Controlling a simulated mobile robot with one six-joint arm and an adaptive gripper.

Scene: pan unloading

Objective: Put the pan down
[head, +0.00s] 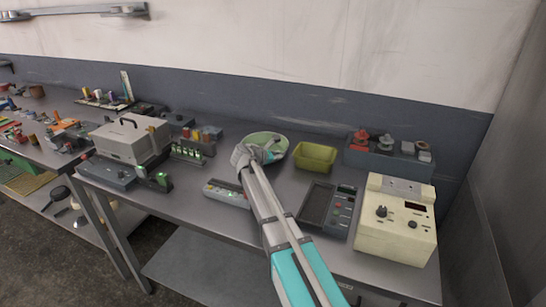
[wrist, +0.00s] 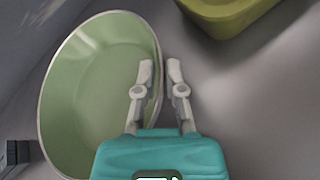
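The pale green round pan (head: 272,139) is at the back of the grey workbench (head: 236,130), partly hidden by my gripper (head: 256,154). In the wrist view the pan (wrist: 95,85) fills the left side and looks empty. My gripper (wrist: 160,72) straddles its right rim, one finger inside and one outside. The fingers stand slightly apart, with a narrow gap between the rim and the outer finger. The pan appears to be at bench level, but I cannot see its underside touching.
A yellow-green bin (head: 315,158) stands just right of the pan. A dark tray device (head: 328,208) and a cream control box (head: 396,222) are farther right. A grey case (head: 130,139) stands on the left. Bare bench shows beside the gripper in the wrist view.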

